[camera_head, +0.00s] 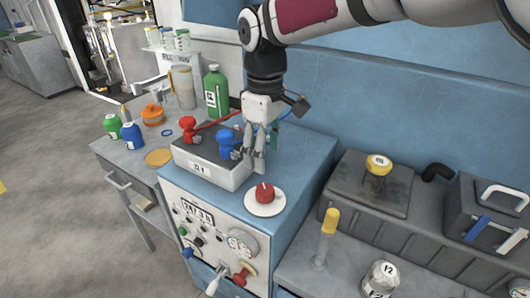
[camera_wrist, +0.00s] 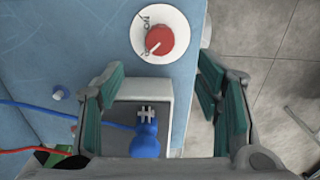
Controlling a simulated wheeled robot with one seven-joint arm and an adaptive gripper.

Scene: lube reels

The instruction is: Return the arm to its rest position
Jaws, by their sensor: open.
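My gripper (camera_head: 254,158) hangs from the arm above the blue cabinet (camera_head: 310,155), fingers pointing down. The blue nozzle (camera_head: 227,143) stands on the grey box marked S1 (camera_head: 205,172), close to the left of my gripper in the head view. In the wrist view the blue nozzle (camera_wrist: 146,140) shows low between the fingers. I cannot tell whether a finger touches it. The red nozzle (camera_head: 188,128) stands farther left on the same box.
A red knob (camera_head: 264,193) on a white dial sits at the cabinet's front corner. A green bottle (camera_head: 216,92) stands behind the box. Small bottles and an orange container (camera_head: 152,115) are on the left table. A yellow-topped cylinder (camera_head: 328,235) and dark equipment (camera_head: 370,185) stand right.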

